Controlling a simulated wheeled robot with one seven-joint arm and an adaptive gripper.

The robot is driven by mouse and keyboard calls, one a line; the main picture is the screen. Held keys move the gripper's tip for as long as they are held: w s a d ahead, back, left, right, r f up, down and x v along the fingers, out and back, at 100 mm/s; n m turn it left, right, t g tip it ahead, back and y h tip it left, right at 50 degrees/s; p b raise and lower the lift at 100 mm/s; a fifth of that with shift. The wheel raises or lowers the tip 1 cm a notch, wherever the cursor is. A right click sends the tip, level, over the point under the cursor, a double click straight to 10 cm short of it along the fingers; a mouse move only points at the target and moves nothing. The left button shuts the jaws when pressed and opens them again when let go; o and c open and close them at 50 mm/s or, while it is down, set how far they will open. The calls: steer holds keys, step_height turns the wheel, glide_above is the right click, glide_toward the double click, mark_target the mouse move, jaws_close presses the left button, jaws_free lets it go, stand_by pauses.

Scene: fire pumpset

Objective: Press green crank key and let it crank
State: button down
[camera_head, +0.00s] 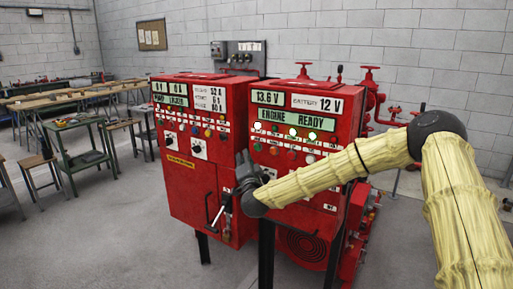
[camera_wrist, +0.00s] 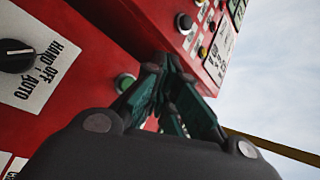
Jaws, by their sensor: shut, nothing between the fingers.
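A green round button in a pale ring (camera_wrist: 124,83) shows on the red panel in the wrist view, just left of my fingers. It is partly covered by them, and I cannot tell whether they touch it. My gripper (camera_wrist: 160,66) is shut and empty, with its fingertips close to the panel face. In the head view my gripper (camera_head: 243,185) is at the lower left front of the right red cabinet (camera_head: 335,185). That cabinet's displays read 13.6 V, BATTERY 12 V and ENGINE READY (camera_head: 290,120). My arm hides part of its lower front.
A black HAND OFF AUTO selector (camera_wrist: 14,56) is left of my fingers in the wrist view. A dark button (camera_wrist: 184,23) is above. The left red cabinet (camera_head: 185,190) stands beside the right one. Tables (camera_head: 75,145) and stools stand far left. Floor in front is clear.

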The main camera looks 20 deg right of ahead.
steer(key=shift+w+d+b, duration=0.4)
steer(key=shift+w+d, duration=0.7)
steer(key=shift+d, duration=0.3)
steer(key=shift+w+d+b, duration=0.45)
steer(key=shift+w+d, duration=0.05)
steer(key=shift+d, duration=0.15)
stand_by(1.5)
stand_by(0.4)
steer(key=shift+s+a, duration=0.55)
steer(key=shift+a, duration=0.1)
steer(key=s+a, duration=0.1)
steer(key=a, duration=0.1)
steer(key=s+a+b, duration=0.1)
steer(key=s+a, duration=0.1)
stand_by(0.6)
stand_by(0.6)
